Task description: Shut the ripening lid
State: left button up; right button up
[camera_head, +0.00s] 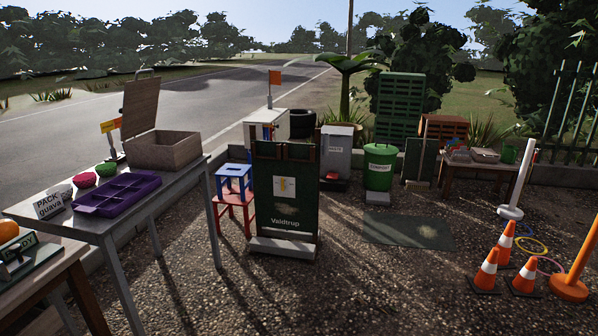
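A brown box (168,154) stands at the far end of the grey table (102,222) on the left. Its lid (140,106) is open and stands up, tilted back a little, at the box's left side. The inside of the box is mostly hidden by its near walls. No label on the box can be read, so I take this lid to be the ripening lid from its look only. Neither of my grippers shows in this view.
A purple divided tray (117,194), bowls (84,180) and a "PACK guava" sign (49,205) share the table. Gravel in front is open; cones (486,270) stand right.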

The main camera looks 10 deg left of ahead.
aim_at(141, 96)
jog(key=i+u, duration=0.25)
jog(key=i, duration=0.4)
jog(key=i+l+u, duration=0.25)
jog(key=i, duration=0.35)
jog(key=i+u, duration=0.45)
jog(key=i+l+u, duration=0.15)
jog(key=i+u, duration=0.2)
jog(key=u, duration=0.15)
jog(key=i+l+u, duration=0.3)
jog(key=u, duration=0.15)
jog(key=i+l+u, duration=0.35)
jog(key=u, duration=0.15)
jog(key=l, duration=0.05)
